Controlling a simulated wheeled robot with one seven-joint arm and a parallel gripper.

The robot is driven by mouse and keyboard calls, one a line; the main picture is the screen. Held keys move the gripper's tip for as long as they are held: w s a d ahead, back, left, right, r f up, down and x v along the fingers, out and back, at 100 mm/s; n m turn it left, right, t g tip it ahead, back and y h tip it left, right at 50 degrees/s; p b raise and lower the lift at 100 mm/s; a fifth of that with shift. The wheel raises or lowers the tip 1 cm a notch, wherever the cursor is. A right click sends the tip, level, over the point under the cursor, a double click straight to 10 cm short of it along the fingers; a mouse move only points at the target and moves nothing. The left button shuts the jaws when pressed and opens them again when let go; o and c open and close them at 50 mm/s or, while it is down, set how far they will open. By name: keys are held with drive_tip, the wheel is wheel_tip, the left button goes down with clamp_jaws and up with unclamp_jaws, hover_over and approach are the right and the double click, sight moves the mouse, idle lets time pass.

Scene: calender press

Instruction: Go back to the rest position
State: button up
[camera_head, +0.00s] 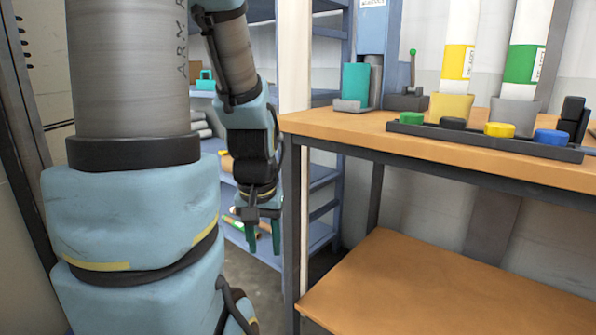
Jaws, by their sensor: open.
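My gripper (264,238) hangs pointing down to the left of the workbench, lower than the bench top. Its two dark green fingers are apart and nothing shows between them. My arm comes down from the top of the picture to it, and my large blue and grey arm links fill the left side. The gripper is apart from the table leg on its right, with blue shelving behind it.
The wooden workbench (450,150) stands on the right, with a lower wooden shelf (440,295). On it are a dark tray (480,142) with coloured caps, a teal block (355,85) and a green-knobbed lever (412,70). Blue shelving (322,178) stands behind.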

wheel_tip(320, 180, down, 10)
drive_tip(key=r+b, duration=0.1)
drive_tip(key=b, duration=0.6)
wheel_tip(320, 180, up, 36)
drive_tip(key=p, duration=3.6)
drive_tip(key=shift+s+f, duration=0.2)
drive_tip(key=shift+s, duration=0.05)
